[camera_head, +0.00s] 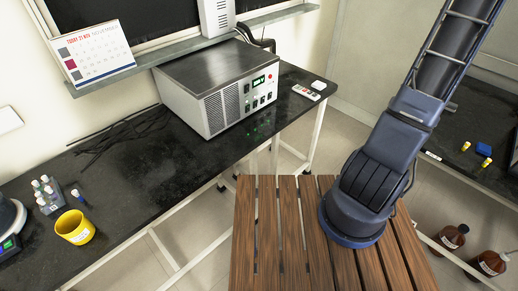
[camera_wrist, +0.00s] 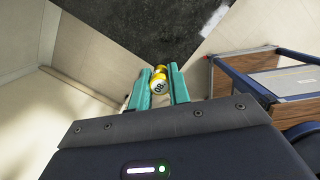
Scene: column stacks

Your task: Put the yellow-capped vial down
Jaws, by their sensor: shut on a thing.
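My gripper (camera_wrist: 159,72) shows in the wrist view, its two green fingers shut on the yellow-capped vial (camera_wrist: 159,86). The round cap with dark marks faces the camera; the vial's body is mostly hidden behind it. Another bit of yellow (camera_wrist: 161,69) shows just past the cap; I cannot tell whether it is part of the same vial. A dark speckled worktop (camera_wrist: 125,35) lies beyond the fingertips. I cannot tell whether the vial touches anything. The head view does not show my fingers or the held vial.
In the head view, yellow-capped vials (camera_head: 466,146) and a blue block (camera_head: 483,149) lie on the right dark bench. Brown bottles (camera_head: 452,238) stand below it. The left bench holds a grey instrument (camera_head: 222,85), a yellow cup (camera_head: 74,228) and a vial rack (camera_head: 48,198).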

